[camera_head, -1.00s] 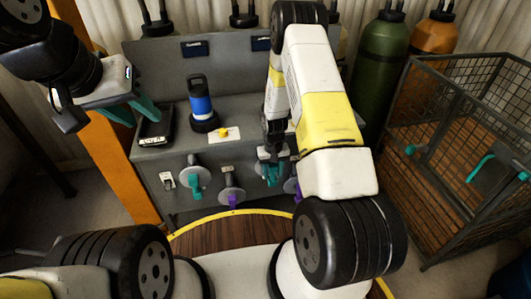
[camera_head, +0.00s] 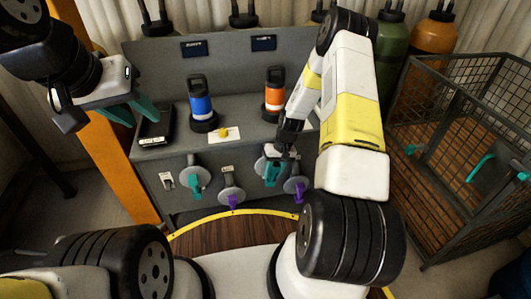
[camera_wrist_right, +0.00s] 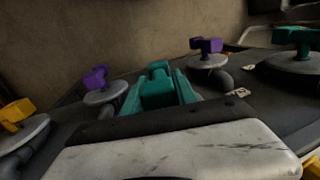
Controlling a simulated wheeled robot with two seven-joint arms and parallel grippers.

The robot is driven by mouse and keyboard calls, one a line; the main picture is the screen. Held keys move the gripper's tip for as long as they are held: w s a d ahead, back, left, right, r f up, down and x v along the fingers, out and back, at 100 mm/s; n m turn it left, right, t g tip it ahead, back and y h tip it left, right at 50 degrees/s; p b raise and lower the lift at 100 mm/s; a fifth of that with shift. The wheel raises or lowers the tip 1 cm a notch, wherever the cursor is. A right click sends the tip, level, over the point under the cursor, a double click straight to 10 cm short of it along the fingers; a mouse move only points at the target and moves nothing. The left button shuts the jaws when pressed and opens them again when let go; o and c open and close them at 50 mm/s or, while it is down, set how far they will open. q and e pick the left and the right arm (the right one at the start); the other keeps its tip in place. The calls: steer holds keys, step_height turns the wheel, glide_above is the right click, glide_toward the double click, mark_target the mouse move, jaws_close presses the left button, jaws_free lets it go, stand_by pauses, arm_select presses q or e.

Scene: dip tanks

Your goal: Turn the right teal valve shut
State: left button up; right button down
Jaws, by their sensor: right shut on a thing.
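The right teal valve (camera_head: 271,174) is on the front of the grey bench, partly hidden by my right gripper (camera_head: 280,155). In the right wrist view, its teal handle (camera_wrist_right: 157,90) sits between the two teal fingers of my right gripper (camera_wrist_right: 159,92), which is shut on it. The exact angle of the handle is hard to tell. The left teal valve (camera_head: 195,186) is further left on the bench front and also shows in the right wrist view (camera_wrist_right: 297,38). My left gripper (camera_head: 132,110) is open and empty near the bench's left end.
Purple valves (camera_head: 232,199) (camera_head: 298,190) flank the right teal valve. A yellow valve (camera_wrist_right: 15,117) shows in the wrist view. A blue bottle (camera_head: 200,104), an orange bottle (camera_head: 274,94) and a dark tray (camera_head: 156,130) stand on the bench. A wire cage (camera_head: 455,150) is at right.

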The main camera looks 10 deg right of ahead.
steer(key=y, duration=0.4)
steer(key=d+y, duration=0.1)
steer(key=y, duration=0.2)
steer(key=shift+f, duration=0.35)
steer(key=shift+d+f+g+y, duration=0.15)
steer(key=shift+f+y, duration=0.1)
steer(key=shift+y, duration=1.8)
steer(key=shift+a+f+g+y, duration=0.15)
steer(key=shift+f+y, duration=0.1)
steer(key=shift+y, duration=1.8)
steer(key=shift+s, duration=0.1)
steer(key=c, duration=1.3)
jaws_free()
steer(key=shift+d, duration=0.15)
steer(key=shift+w+d, duration=0.2)
steer(key=shift+d, duration=3.6)
